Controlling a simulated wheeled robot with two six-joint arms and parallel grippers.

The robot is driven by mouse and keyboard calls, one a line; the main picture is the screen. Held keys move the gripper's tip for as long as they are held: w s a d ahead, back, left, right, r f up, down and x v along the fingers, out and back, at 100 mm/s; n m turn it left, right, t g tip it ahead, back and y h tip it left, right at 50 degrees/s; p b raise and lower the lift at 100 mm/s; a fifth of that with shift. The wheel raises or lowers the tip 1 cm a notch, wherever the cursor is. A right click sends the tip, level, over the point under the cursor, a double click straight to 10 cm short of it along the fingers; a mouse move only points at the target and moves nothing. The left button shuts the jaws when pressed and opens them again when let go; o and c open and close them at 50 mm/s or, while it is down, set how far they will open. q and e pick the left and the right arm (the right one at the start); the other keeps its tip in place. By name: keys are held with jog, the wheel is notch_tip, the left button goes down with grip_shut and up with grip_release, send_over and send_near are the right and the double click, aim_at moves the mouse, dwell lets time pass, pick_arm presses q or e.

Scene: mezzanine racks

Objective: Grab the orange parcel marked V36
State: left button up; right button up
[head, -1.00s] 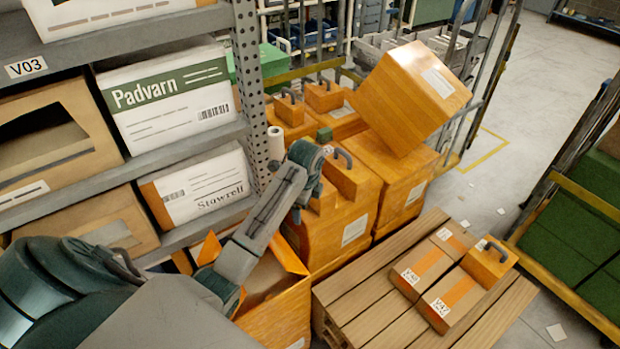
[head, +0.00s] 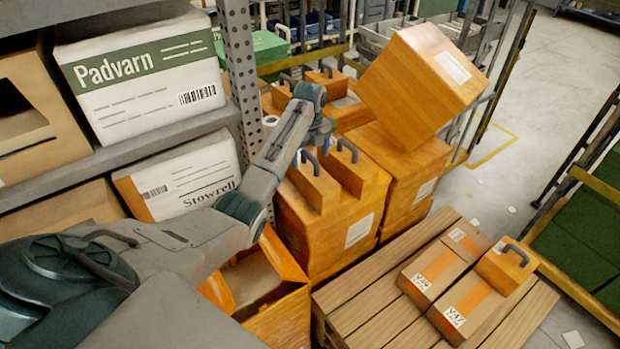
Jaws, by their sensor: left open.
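No mark reading V36 can be made out. Several orange parcels are in view. A small orange parcel with a dark handle (head: 507,268) sits on brown, orange-banded boxes (head: 470,302) on the pallet; their white labels are too small to read surely. Two small handled orange parcels (head: 313,186) stand on a large orange carton (head: 318,233) left of the pallet. A big orange carton (head: 420,85) rests tilted on the stack behind. My left gripper (head: 321,132) is open, small in the picture and partly hidden by its wrist, in front of the orange stack. My right gripper is out of view.
A grey rack (head: 170,132) with Padvarn and Stowrell boxes stands at left. An open orange carton (head: 285,310) lies below my left arm. The wooden pallet (head: 385,300) has bare slats at its left. A cart with green boxes (head: 578,245) is at right.

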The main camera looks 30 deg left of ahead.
aim_at(310, 167)
pick_arm(q)
notch_tip(310, 167, down, 4)
jog(key=shift+w+a+f+p, duration=0.1)
jog(key=shift+f+p, duration=0.15)
jog(key=shift+p, duration=0.8)
jog(key=shift+f, duration=0.3)
jog(key=shift+c, duration=0.7)
jog(key=c, duration=0.4)
grip_shut()
jog(key=shift+w, duration=0.1)
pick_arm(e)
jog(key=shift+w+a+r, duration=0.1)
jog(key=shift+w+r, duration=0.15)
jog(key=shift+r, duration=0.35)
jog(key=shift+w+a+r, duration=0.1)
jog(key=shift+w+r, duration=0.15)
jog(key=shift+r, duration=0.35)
